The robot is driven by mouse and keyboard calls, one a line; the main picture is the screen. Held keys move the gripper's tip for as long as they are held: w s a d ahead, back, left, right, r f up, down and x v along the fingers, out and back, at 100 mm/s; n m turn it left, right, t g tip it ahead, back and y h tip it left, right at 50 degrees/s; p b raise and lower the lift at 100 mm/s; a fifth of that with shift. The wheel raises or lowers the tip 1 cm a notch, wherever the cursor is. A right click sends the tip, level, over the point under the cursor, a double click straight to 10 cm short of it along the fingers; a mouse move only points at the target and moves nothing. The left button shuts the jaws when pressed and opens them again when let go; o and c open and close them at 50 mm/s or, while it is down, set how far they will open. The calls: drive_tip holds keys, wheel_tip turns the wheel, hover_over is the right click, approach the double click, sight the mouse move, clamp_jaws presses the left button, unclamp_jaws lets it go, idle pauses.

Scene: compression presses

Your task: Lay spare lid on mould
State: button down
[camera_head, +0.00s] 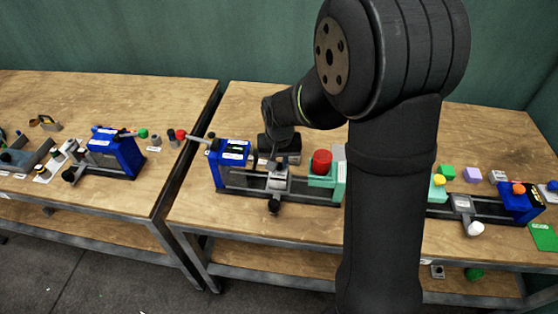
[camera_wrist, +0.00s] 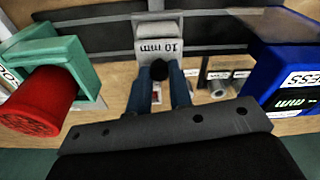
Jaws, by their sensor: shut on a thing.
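My gripper (camera_head: 276,160) is over the middle press, just behind its bed. In the wrist view its two blue-grey fingers (camera_wrist: 160,80) are shut on a small dark, rounded piece, which I take to be the knob of the spare lid (camera_wrist: 160,69). The lid's plate is not clearly visible. A pale grey block marked 10 mm (camera_wrist: 160,43), apparently the mould, lies just beyond the fingertips, between the press jaws. It also shows in the head view (camera_head: 277,182), in front of the gripper. I cannot tell whether lid and mould touch.
A green jaw (camera_wrist: 88,72) with a red knob (camera_wrist: 40,102) stands on one side of the fingers. The blue press body (camera_wrist: 284,75) stands on the other. Small grey parts (camera_wrist: 218,86) lie nearby. More presses stand left (camera_head: 115,152) and right (camera_head: 518,204).

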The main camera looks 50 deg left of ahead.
drive_tip(key=shift+f, duration=0.65)
drive_tip(key=c, duration=1.2)
unclamp_jaws()
drive_tip(key=shift+c, duration=0.2)
wheel_tip(320, 180, up, 17)
drive_tip(key=s+d, duration=0.1)
drive_tip(key=shift+d+r, duration=0.15)
drive_tip(key=shift+d, duration=0.25)
drive_tip(key=shift+s, duration=0.1)
drive_tip(key=f, duration=0.5)
drive_tip(key=a+f, duration=0.1)
drive_tip(key=f, duration=0.5)
drive_tip(key=w+f, duration=0.1)
drive_tip(key=f, duration=0.5)
drive_tip(key=shift+w+a+f, duration=0.1)
drive_tip(key=shift+a+f, duration=0.05)
drive_tip(key=shift+a, duration=0.25)
